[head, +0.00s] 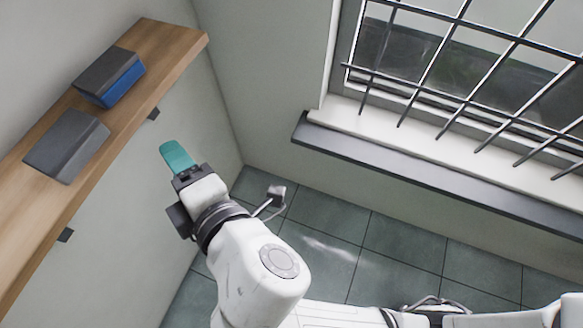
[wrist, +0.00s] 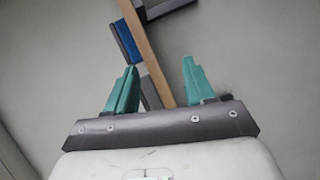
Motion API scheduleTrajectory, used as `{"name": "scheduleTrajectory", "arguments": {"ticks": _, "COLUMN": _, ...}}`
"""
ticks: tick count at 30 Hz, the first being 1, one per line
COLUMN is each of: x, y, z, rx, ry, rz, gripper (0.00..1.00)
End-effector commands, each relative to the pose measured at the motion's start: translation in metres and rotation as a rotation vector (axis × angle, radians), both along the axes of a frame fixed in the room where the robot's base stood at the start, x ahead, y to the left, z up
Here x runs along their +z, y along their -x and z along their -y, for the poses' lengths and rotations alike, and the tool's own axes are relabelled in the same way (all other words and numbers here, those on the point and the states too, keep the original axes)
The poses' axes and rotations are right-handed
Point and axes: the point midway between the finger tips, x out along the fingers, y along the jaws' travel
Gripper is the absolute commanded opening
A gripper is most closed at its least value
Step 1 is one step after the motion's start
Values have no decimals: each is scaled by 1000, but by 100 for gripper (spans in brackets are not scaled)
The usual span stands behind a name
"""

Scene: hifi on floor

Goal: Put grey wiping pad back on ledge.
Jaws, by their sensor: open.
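A plain grey block-like pad (head: 67,145) lies flat on the wooden ledge (head: 165,50) along the left wall. A second pad (head: 108,75), grey on top with a blue side, lies farther along the same ledge. I cannot tell for certain which is the wiping pad. My gripper (head: 177,155), with teal fingers, is beside the ledge, right of both pads and apart from them. In the wrist view my gripper (wrist: 160,66) is open with nothing held between the fingers. The blue-sided pad (wrist: 124,42) and the ledge edge (wrist: 150,52) show beyond the fingers.
A barred window (head: 460,70) with a white sill and a dark-edged shelf (head: 420,175) below it is at the right. Small dark brackets (head: 154,113) sit under the wooden ledge. Green tiled floor (head: 400,240) lies below. The wall beside the gripper is bare.

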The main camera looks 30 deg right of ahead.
Motion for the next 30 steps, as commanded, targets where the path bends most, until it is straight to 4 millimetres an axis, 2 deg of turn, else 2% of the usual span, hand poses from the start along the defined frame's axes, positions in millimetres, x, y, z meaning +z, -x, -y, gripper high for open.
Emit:
{"name": "scheduleTrajectory", "arguments": {"ticks": 1, "x": -27, "y": -6, "z": 37, "rx": -93, "ry": -54, "rz": -100, "gripper": 54}}
{"name": "scheduleTrajectory", "arguments": {"ticks": 2, "x": -44, "y": -8, "z": 59, "rx": -152, "ry": -98, "rz": -167, "gripper": 54}}
{"name": "scheduleTrajectory", "arguments": {"ticks": 3, "x": -68, "y": -6, "z": 88, "rx": -236, "ry": -162, "rz": -257, "gripper": 54}}
{"name": "scheduleTrajectory", "arguments": {"ticks": 5, "x": -103, "y": 4, "z": 131, "rx": -370, "ry": -263, "rz": -389, "gripper": 54}}
{"name": "scheduleTrajectory", "arguments": {"ticks": 6, "x": -125, "y": 15, "z": 158, "rx": -465, "ry": -334, "rz": -476, "gripper": 54}}
{"name": "scheduleTrajectory", "arguments": {"ticks": 8, "x": -158, "y": 39, "z": 195, "rx": -611, "ry": -445, "rz": -604, "gripper": 54}}
{"name": "scheduleTrajectory", "arguments": {"ticks": 9, "x": -177, "y": 58, "z": 216, "rx": -706, "ry": -518, "rz": -684, "gripper": 54}}
{"name": "scheduleTrajectory", "arguments": {"ticks": 12, "x": -214, "y": 110, "z": 253, "rx": -931, "ry": -689, "rz": -858, "gripper": 54}}
{"name": "scheduleTrajectory", "arguments": {"ticks": 15, "x": -236, "y": 155, "z": 270, "rx": -1102, "ry": -824, "rz": -987, "gripper": 54}}
{"name": "scheduleTrajectory", "arguments": {"ticks": 19, "x": -247, "y": 187, "z": 276, "rx": -1218, "ry": -917, "rz": -1077, "gripper": 54}}
{"name": "scheduleTrajectory", "arguments": {"ticks": 22, "x": -249, "y": 194, "z": 276, "rx": -1242, "ry": -937, "rz": -1098, "gripper": 54}}
{"name": "scheduleTrajectory", "arguments": {"ticks": 30, "x": -247, "y": 193, "z": 276, "rx": -1239, "ry": -935, "rz": -1097, "gripper": 54}}
